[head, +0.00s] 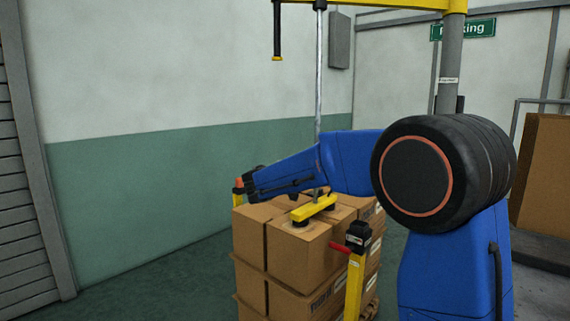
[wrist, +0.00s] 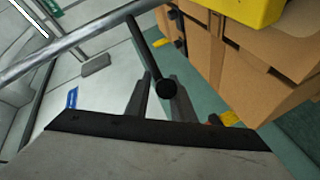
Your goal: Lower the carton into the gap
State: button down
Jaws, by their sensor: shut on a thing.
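The stacked cartons (head: 300,250) stand in a block in the head view, with a yellow lifter bar (head: 314,208) and its round pads on top of the front ones. I cannot tell which carton the lifter bears, and no open gap shows. My gripper (head: 250,183) is at the left end of my blue arm, above the back left of the stack, its fingers hard to make out there. In the wrist view my gripper (wrist: 160,95) is shut on a black handle (wrist: 150,55) with a round end. Cartons (wrist: 275,85) show at the right.
A bright vertical rod (head: 318,90) hangs from the yellow overhead beam (head: 385,5). A yellow post (head: 355,285) with a black head and red lever stands in front of the stack. A brown panel (head: 545,175) stands at the far right. Floor is clear left of the stack.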

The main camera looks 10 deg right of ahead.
jog(key=shift+f, duration=0.75)
jog(key=c, duration=1.6)
grip_release()
jog(key=shift+a+f, duration=0.1)
jog(key=shift+c, duration=0.2)
jog(key=shift+s+a+r, duration=0.1)
jog(key=shift+s+r, duration=0.1)
jog(key=shift+s, duration=0.05)
jog(key=v, duration=1.7)
